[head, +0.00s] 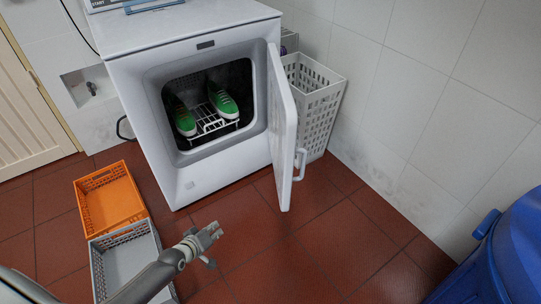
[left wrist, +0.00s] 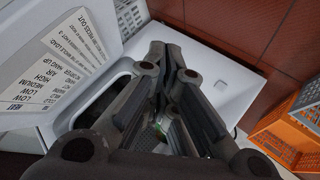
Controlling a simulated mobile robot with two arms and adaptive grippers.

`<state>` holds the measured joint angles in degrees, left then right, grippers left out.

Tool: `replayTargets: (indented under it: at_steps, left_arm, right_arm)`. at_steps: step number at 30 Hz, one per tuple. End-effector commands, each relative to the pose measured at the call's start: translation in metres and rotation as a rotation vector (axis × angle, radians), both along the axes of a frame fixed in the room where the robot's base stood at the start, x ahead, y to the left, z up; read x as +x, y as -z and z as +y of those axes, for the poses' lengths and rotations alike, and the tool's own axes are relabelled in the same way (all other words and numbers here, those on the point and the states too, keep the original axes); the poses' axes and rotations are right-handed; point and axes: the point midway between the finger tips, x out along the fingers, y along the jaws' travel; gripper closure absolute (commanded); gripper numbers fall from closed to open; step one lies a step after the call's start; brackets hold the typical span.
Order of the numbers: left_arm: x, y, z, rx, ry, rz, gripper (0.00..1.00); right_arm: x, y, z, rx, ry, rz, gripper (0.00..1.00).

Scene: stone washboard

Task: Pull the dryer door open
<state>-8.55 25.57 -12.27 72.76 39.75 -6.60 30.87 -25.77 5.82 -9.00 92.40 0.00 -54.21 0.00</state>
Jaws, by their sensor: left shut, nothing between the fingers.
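The white dryer (head: 190,90) stands against the back wall. Its door (head: 280,130) is swung open to the right, with a handle (head: 299,163) on its outer side. Inside the drum, a pair of green shoes (head: 222,100) sits on a white wire rack (head: 208,118). My left gripper (head: 215,230) is shut and empty, in front of the dryer and apart from the door. In the left wrist view the left gripper's fingers (left wrist: 175,85) are together, with the dryer's white body (left wrist: 225,95) behind them. My right gripper is not in view.
An orange crate (head: 80,190) and a grey crate (head: 92,262) are on the red tiled floor left of my arm. A white perforated basket (head: 338,93) stands behind the door. A blue bin (head: 515,250) is at the lower right. Floor right of the door is clear.

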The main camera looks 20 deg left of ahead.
Motion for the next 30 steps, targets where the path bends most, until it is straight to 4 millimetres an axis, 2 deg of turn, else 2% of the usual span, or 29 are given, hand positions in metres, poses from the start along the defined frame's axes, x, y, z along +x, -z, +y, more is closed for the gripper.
replayTargets:
  at_steps: [1, 6, 10, 12, 15, 18, 21, 26, 30]
  left_arm:
    - [0.023, -0.014, 0.001, -0.061, -0.02, -0.064, 1.0]
    - [0.075, -0.09, -0.007, -0.313, -0.065, -0.235, 1.0]
    - [0.097, -0.147, -0.022, -0.512, -0.062, -0.327, 1.0]
    - [0.103, -0.175, -0.03, -0.61, -0.051, -0.361, 1.0]
    - [0.106, -0.205, -0.042, -0.725, -0.033, -0.388, 1.0]
    - [0.105, -0.227, -0.051, -0.805, -0.016, -0.401, 1.0]
    - [0.105, -0.239, -0.056, -0.849, -0.007, -0.406, 1.0]
    - [0.111, -0.245, -0.06, -0.87, -0.005, -0.407, 1.0]
    - [0.127, -0.246, -0.066, -0.869, -0.005, -0.41, 1.0]
  right_arm:
    - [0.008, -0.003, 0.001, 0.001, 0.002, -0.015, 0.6]
    - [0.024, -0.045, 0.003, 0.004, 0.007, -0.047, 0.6]
    - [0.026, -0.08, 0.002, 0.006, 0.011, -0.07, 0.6]
    - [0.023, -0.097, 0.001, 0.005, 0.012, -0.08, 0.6]
    - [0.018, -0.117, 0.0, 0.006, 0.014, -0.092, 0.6]
    - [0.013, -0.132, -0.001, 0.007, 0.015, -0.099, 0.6]
    - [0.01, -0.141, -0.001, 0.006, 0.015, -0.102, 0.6]
    - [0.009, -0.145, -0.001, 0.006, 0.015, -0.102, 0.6]
    - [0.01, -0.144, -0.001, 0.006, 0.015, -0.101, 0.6]
